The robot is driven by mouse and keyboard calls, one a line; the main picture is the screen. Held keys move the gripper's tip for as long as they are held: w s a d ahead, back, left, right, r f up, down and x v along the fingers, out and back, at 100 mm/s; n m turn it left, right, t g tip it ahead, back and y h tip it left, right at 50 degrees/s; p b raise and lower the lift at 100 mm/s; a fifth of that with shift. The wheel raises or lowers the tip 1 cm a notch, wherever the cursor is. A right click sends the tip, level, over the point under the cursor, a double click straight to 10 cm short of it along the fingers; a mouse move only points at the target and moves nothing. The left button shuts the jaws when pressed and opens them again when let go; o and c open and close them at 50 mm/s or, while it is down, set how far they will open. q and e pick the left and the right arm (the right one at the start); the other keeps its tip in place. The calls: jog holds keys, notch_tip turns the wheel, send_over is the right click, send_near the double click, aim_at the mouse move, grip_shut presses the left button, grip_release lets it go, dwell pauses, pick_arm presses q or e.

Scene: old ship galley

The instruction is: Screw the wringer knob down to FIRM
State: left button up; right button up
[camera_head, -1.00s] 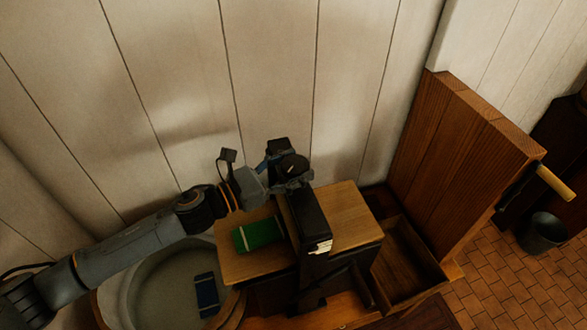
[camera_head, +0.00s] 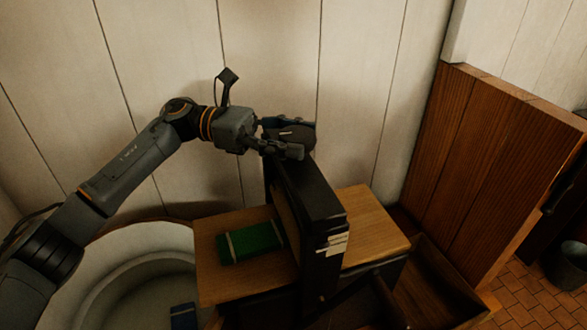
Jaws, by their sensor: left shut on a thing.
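The wringer (camera_head: 322,208) is a tall dark frame standing across a light wooden board. Its knob (camera_head: 290,135) is a dark, round piece at the top of the frame, with a small pale mark on it. My left gripper (camera_head: 287,139) comes in from the left and is shut on the knob, with its fingers on either side of it. Pale label strips (camera_head: 334,243) sit on the near end of the frame; their writing is too small to read. My right gripper is not in view.
A green bundle with a pale band (camera_head: 250,242) lies on the board (camera_head: 212,272), left of the frame. A round pale tub (camera_head: 100,275) with a blue bundle (camera_head: 183,315) stands lower left. A tall wooden panel (camera_head: 470,165) rises at right, beside an open box (camera_head: 440,290). A bucket (camera_head: 568,265) stands on the tiles.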

aim_at(296, 131)
pick_arm(q)
jog(key=m+g+y+b, duration=0.1)
jog(key=m+g+b, duration=0.1)
jog(key=g+b, duration=0.1)
jog(key=shift+d+f, duration=0.1)
jog(key=shift+f, duration=0.05)
jog(key=shift+m+g+y+b, duration=0.8)
jog(key=shift+m+g+y, duration=0.25)
jog(key=shift+g, duration=0.35)
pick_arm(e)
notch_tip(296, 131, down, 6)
pick_arm(q)
jog(key=shift+m+g, duration=0.25)
jog(key=shift+g, duration=0.05)
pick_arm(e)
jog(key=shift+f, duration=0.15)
pick_arm(q)
jog(key=o, duration=1.2)
jog(key=shift+r, duration=0.2)
jog(key=shift+c, duration=0.2)
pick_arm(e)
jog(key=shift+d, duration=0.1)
pick_arm(q)
notch_tip(296, 131, up, 10)
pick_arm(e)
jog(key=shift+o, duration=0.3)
